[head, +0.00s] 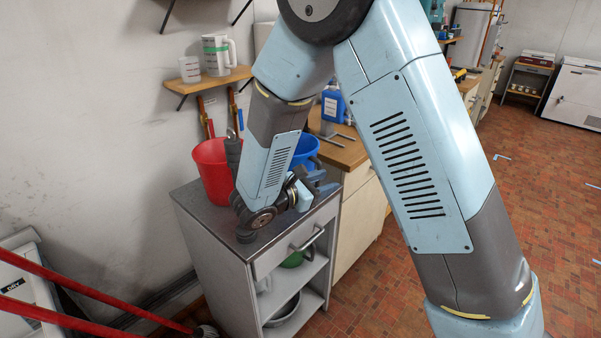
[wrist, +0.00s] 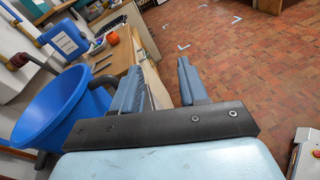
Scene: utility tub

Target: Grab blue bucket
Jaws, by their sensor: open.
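The blue bucket (head: 305,150) stands on top of the grey cabinet, partly hidden behind my forearm in the head view. In the wrist view the blue bucket (wrist: 48,105) is large at the left, its open mouth showing. My gripper (wrist: 160,82) is open, its two blue-grey fingers apart with nothing between them. The left finger is close beside the bucket's right side in the picture; I cannot tell if they touch. In the head view my gripper (head: 312,188) is low beside the bucket, over the cabinet's right edge.
A red bucket (head: 212,168) stands left on the grey cabinet (head: 215,222). A blue bottle (head: 333,103) is on the wooden counter behind. A shelf (head: 207,80) with jugs is on the wall. Red handles (head: 60,283) cross the lower left. The brick floor at right is clear.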

